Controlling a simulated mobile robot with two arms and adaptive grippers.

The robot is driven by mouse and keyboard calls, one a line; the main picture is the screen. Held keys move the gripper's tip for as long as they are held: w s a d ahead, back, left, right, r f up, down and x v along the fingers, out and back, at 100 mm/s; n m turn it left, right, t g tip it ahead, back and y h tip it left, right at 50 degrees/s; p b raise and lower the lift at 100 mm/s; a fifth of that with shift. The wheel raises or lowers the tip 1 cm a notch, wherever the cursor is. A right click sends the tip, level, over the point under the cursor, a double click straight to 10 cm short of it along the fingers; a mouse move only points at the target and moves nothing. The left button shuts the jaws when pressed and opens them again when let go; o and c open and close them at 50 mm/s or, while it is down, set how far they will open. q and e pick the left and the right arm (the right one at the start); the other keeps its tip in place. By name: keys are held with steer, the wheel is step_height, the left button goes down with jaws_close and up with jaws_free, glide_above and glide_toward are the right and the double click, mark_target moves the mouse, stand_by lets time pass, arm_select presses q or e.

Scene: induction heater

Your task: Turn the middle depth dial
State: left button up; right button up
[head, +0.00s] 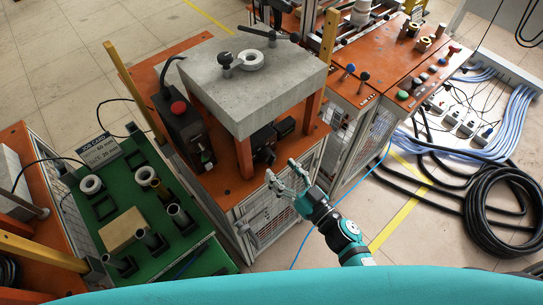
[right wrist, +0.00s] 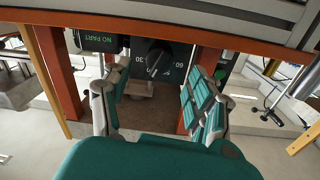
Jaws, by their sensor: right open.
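A black dial (right wrist: 158,60) with a light pointer shows in the right wrist view, on a dark panel marked 30 and 60. In the head view, dark boxes (head: 264,138) stand under the concrete block; a dark knob shape shows at their front, too small to read. My right gripper (head: 281,170) is in front of these boxes, at the front edge of the orange tabletop. In the right wrist view, its two fingers (right wrist: 155,95) are spread, with the dial beyond the gap between them. Nothing is held. My left gripper is not in view.
The concrete block (head: 255,85) stands on orange legs above the orange tabletop (head: 225,185). A black box with a red button (head: 179,108) stands left of it. A NO PART display (right wrist: 97,42) is beside the dial. A green parts board (head: 160,260) lies at left.

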mark_target(273, 163)
steer(key=x, duration=0.5)
steer(key=c, duration=1.1)
steer(key=n, duration=0.4)
steer(key=shift+f, duration=0.1)
steer(key=shift+c, duration=0.2)
